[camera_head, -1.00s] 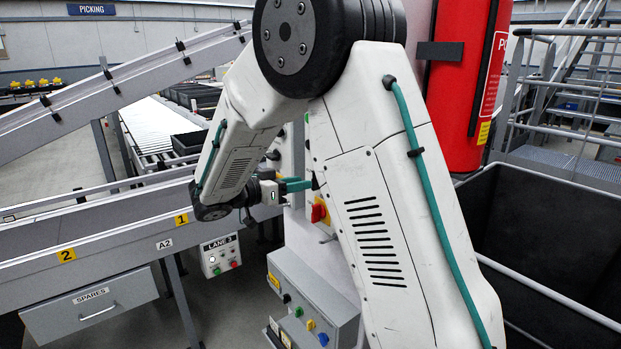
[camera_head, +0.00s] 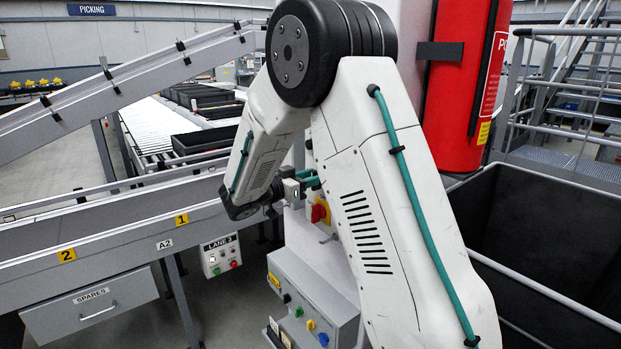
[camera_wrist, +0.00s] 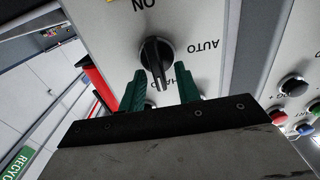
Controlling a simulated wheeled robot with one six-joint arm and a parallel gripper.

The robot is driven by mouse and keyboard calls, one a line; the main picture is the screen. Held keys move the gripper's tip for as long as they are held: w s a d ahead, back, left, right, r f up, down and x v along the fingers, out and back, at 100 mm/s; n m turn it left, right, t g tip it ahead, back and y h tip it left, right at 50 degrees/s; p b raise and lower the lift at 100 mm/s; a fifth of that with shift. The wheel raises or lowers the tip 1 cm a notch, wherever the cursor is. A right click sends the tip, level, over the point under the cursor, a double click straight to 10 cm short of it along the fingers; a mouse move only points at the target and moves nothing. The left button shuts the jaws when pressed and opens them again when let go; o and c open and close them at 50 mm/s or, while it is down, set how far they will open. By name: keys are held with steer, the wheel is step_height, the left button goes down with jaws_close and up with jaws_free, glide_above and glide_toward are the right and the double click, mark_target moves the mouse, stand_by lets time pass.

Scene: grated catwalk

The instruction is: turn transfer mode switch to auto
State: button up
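In the wrist view a black rotary switch knob (camera_wrist: 156,54) stands on a light grey panel (camera_wrist: 200,22). The lettering around it appears upside down: AUTO to the right, ON at the top, and a partly hidden word below right. The knob's grip bar runs roughly up and down in the picture, not towards AUTO. My gripper (camera_wrist: 160,69) is open, with one teal finger on each side of the knob's lower end; contact cannot be told. In the head view my gripper (camera_head: 309,181) is partly hidden behind my arm, and the knob is hidden.
A red handle on a yellow plate (camera_head: 319,212) sits just below my gripper. A grey button box (camera_head: 310,293) juts out lower down. A conveyor frame (camera_head: 120,238) is on the left. A red cylinder (camera_head: 465,90) and a black bin (camera_head: 560,230) are on the right.

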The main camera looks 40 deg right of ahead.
jaws_close()
steer(key=shift+n, duration=0.3)
steer(key=shift+w+f+n, duration=0.25)
steer(key=shift+n, duration=2.6)
steer(key=shift+w+f+n, duration=0.25)
steer(key=shift+n, duration=2.65)
steer(key=shift+w+f+n, duration=0.25)
steer(key=shift+n, duration=2.6)
